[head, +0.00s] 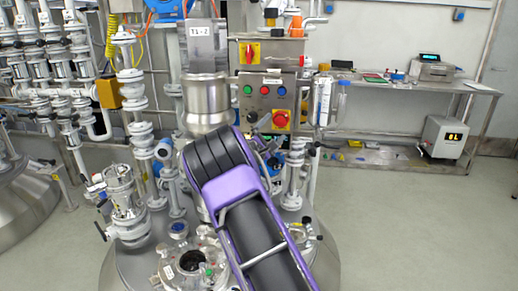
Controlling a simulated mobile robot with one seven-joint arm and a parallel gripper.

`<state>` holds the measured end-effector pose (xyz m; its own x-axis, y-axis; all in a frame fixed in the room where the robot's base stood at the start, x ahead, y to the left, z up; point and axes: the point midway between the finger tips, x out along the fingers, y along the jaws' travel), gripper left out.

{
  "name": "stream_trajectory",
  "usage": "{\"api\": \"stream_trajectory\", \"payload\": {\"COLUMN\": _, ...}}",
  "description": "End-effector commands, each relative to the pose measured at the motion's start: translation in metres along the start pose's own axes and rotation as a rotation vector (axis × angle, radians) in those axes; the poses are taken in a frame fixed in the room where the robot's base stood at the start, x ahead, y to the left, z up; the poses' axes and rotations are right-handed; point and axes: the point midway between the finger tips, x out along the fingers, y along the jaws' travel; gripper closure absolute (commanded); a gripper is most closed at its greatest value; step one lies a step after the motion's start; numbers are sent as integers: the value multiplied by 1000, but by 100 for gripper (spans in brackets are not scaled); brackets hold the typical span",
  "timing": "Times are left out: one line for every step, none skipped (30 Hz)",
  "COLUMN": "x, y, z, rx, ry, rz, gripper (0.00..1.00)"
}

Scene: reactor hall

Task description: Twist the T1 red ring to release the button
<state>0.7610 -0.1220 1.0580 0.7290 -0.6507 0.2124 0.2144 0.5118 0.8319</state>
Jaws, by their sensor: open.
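A grey control box (266,103) stands behind the reactor top, near the picture's centre. A red round button (281,118) on a yellow plate sits at its lower right; I take it as the red ring, though its details are too small to tell. A dark knob (252,117) sits left of the red button. My purple and black arm rises from the bottom and bends in front of the reactor, below the box. My gripper cannot be made out; the arm may hide it.
White pipes and valves (130,95) crowd the left. A bench (455,86) with instruments stands at the back right. The floor (410,220) at right is clear.

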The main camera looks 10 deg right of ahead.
Motion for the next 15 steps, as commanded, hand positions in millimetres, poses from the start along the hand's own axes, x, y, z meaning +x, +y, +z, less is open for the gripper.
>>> {"api": "stream_trajectory", "payload": {"x": -13, "y": 0, "z": -1, "rx": -1, "ry": 4, "rz": -1, "gripper": 0}}
{"api": "stream_trajectory", "payload": {"x": -21, "y": 1, "z": -1, "rx": -1, "ry": 4, "rz": 0, "gripper": 0}}
{"api": "stream_trajectory", "payload": {"x": -31, "y": 0, "z": -1, "rx": -1, "ry": 5, "rz": -1, "gripper": 0}}
{"api": "stream_trajectory", "payload": {"x": -39, "y": 1, "z": -1, "rx": -1, "ry": 5, "rz": 0, "gripper": 0}}
{"api": "stream_trajectory", "payload": {"x": -46, "y": 1, "z": -1, "rx": -1, "ry": 5, "rz": 0, "gripper": 0}}
{"api": "stream_trajectory", "payload": {"x": -56, "y": 1, "z": -1, "rx": 0, "ry": 4, "rz": 0, "gripper": 0}}
{"api": "stream_trajectory", "payload": {"x": -63, "y": 0, "z": -1, "rx": 0, "ry": 5, "rz": -1, "gripper": 0}}
{"api": "stream_trajectory", "payload": {"x": -70, "y": 0, "z": -1, "rx": -1, "ry": 4, "rz": -1, "gripper": 0}}
{"api": "stream_trajectory", "payload": {"x": -79, "y": 1, "z": -1, "rx": 0, "ry": 5, "rz": -1, "gripper": 0}}
{"api": "stream_trajectory", "payload": {"x": -86, "y": 0, "z": -1, "rx": 0, "ry": 4, "rz": -1, "gripper": 0}}
{"api": "stream_trajectory", "payload": {"x": -91, "y": 1, "z": -1, "rx": 0, "ry": 4, "rz": 0, "gripper": 0}}
{"api": "stream_trajectory", "payload": {"x": -99, "y": 0, "z": -1, "rx": -1, "ry": 4, "rz": 0, "gripper": 0}}
{"api": "stream_trajectory", "payload": {"x": -103, "y": 0, "z": 0, "rx": -1, "ry": 3, "rz": 1, "gripper": 0}}
{"api": "stream_trajectory", "payload": {"x": -108, "y": 0, "z": 0, "rx": -1, "ry": 3, "rz": 0, "gripper": 0}}
{"api": "stream_trajectory", "payload": {"x": -113, "y": 0, "z": 0, "rx": 0, "ry": 3, "rz": -1, "gripper": 0}}
